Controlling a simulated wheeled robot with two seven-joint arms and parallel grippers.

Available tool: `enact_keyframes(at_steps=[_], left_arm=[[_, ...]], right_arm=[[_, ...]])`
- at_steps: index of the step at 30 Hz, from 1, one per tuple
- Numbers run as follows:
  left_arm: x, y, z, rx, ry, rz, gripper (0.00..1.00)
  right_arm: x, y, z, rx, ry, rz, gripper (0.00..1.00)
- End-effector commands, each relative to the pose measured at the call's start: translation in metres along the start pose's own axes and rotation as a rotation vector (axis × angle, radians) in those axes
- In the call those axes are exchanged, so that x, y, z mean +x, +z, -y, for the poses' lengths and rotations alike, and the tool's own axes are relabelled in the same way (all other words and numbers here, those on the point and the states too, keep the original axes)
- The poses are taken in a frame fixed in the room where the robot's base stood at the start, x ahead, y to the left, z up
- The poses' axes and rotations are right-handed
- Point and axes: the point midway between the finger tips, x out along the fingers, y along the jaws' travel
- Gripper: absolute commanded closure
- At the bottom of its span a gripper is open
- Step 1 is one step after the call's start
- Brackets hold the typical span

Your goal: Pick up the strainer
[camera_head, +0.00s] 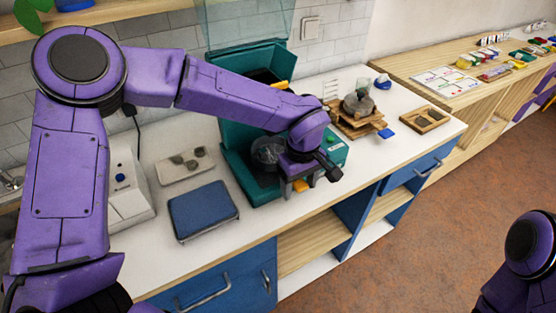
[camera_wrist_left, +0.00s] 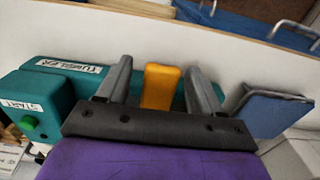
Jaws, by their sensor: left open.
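No strainer can be made out for certain. A round dark, see-through bowl (camera_head: 267,152) sits in the teal tumbler machine (camera_head: 240,172), partly hidden by my left arm. My left gripper (camera_head: 299,188) is open and points down at the machine's front. In the left wrist view an orange handle-like block (camera_wrist_left: 161,86) stands between the two spread fingers (camera_wrist_left: 160,80), with gaps showing on both sides. An orange bit of it (camera_head: 303,185) shows under the gripper in the head view. I cannot tell what this block belongs to. My right gripper is out of view.
A blue pad (camera_head: 203,210) and a grey tray (camera_head: 186,165) lie left of the machine. The counter's front edge is close to my gripper.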

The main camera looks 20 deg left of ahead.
Motion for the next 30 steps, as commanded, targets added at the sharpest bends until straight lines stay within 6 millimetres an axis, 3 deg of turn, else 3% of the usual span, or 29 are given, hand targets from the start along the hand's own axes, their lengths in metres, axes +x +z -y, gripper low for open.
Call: enact_keyframes(at_steps=[4,9,10,22,30], left_arm=[[0.0,0.0,0.0,0.0,0.0,0.0,0.34],[0.0,0.0,0.0,-0.001,0.0,0.0,0.89],[0.0,0.0,0.0,-0.001,0.0,0.0,0.94],[-0.006,0.004,-0.001,-0.001,0.003,0.001,0.94],[-0.041,0.004,-0.001,-0.001,0.003,-0.001,0.94]], right_arm=[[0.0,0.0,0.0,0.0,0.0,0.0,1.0],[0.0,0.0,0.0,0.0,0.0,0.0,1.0],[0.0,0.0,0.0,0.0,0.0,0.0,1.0],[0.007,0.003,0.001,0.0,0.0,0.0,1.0],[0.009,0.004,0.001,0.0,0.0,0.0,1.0]])
